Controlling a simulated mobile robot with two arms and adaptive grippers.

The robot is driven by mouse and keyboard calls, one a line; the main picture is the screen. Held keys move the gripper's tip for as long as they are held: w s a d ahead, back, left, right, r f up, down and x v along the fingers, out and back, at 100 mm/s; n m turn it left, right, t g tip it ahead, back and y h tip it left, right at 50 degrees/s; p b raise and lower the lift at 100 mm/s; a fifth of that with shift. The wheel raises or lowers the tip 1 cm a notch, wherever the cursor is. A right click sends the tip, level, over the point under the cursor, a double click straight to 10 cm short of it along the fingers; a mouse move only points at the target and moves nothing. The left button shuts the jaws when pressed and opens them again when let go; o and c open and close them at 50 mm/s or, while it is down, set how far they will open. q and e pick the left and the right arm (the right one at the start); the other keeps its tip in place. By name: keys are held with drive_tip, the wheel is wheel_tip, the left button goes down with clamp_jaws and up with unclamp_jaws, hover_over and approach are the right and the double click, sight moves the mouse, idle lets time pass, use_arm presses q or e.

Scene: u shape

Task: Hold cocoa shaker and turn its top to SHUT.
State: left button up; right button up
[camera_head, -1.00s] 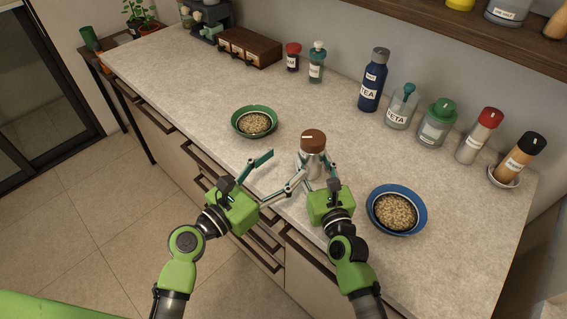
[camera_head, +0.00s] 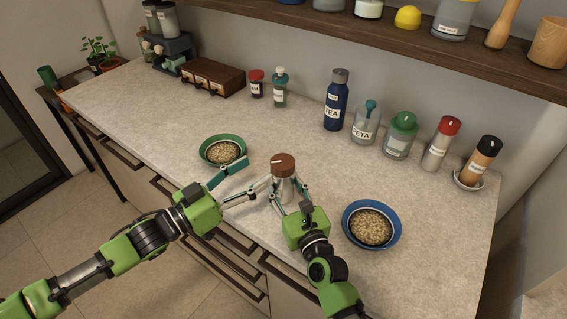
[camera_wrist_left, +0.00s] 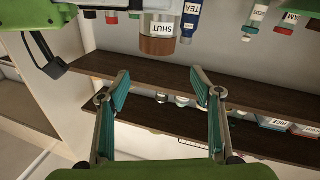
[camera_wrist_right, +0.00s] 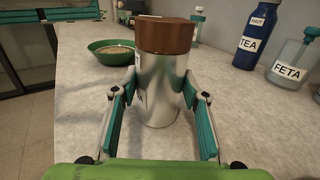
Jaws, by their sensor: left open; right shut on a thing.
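The cocoa shaker (camera_head: 285,188) stands upright on the counter, a shiny metal cylinder with a brown top (camera_head: 283,165) bearing a white mark. My right gripper (camera_head: 289,186) is shut on its metal body, below the top; the right wrist view shows the fingers on either side of the body (camera_wrist_right: 160,92). My left gripper (camera_head: 252,172) is open and empty, just left of the shaker, its fingers apart. In the left wrist view the shaker appears upside down at the top, with a SHUT label (camera_wrist_left: 163,28) by its brown top (camera_wrist_left: 157,46), beyond the open fingers.
A green bowl (camera_head: 204,147) of grain stands behind my left gripper, and a blue bowl (camera_head: 396,240) of grain stands right of the shaker. Bottles and jars, including a blue TEA bottle (camera_head: 336,98), line the wall. The counter (camera_head: 300,135) behind the shaker is clear.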

sight(284, 164)
use_arm(q)
drive_tip(key=w+d+m, duration=0.1)
drive_tip(key=w+d, duration=0.1)
drive_tip(key=w+d+f, duration=0.1)
drive_tip(key=d, duration=0.2)
drive_tip(key=w+d+f+m+g, duration=0.1)
drive_tip(key=w+d, duration=0.1)
drive_tip(key=shift+w+d+f+m, duration=0.15)
drive_tip(key=shift+w+d+m, duration=0.15)
drive_tip(key=shift+w+d, duration=0.05)
drive_tip(key=c, duration=1.1)
